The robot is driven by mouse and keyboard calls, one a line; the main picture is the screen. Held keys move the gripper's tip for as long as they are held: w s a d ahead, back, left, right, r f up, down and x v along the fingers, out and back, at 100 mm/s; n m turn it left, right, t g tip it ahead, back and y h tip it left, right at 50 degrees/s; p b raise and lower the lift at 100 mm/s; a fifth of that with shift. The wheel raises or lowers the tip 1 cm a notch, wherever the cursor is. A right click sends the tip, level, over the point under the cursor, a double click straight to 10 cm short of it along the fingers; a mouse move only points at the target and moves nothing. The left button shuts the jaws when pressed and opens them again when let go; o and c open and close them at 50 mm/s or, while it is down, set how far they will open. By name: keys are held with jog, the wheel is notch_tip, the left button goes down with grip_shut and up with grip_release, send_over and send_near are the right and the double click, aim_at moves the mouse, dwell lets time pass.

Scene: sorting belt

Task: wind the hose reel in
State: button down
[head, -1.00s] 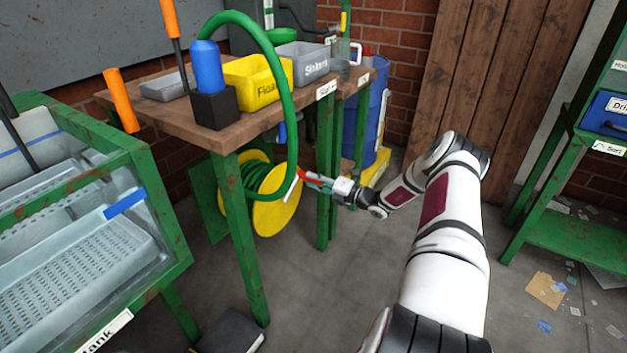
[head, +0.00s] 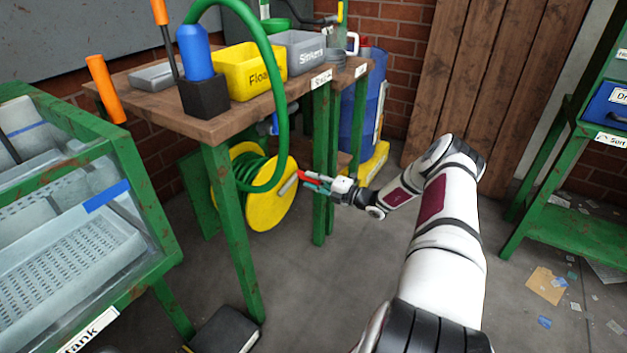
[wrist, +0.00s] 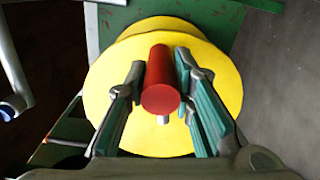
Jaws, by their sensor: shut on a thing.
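The hose reel (head: 272,208) has yellow discs and stands under the wooden workbench. Green hose (head: 281,110) is coiled on its drum, and a length arches up over the bench's front edge. In the wrist view the yellow disc (wrist: 215,75) fills the middle, with a red cylindrical crank handle (wrist: 160,85) in front of it. My gripper (head: 303,181) is at the right side of the reel, shut on the red handle. Its teal-padded fingers (wrist: 163,88) lie on both sides of the handle in the wrist view. The crank's pivot is mostly hidden behind the handle.
The workbench (head: 165,110) carries a yellow bin (head: 250,76), a grey bin (head: 308,57) and a blue bottle (head: 195,50). Its green legs (head: 232,235) stand close to the reel. A blue drum (head: 365,120) is behind.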

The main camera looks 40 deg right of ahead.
jog(key=shift+d, duration=0.1)
jog(key=c, duration=1.4)
grip_release()
jog(key=shift+o, duration=0.2)
jog(key=v, duration=1.2)
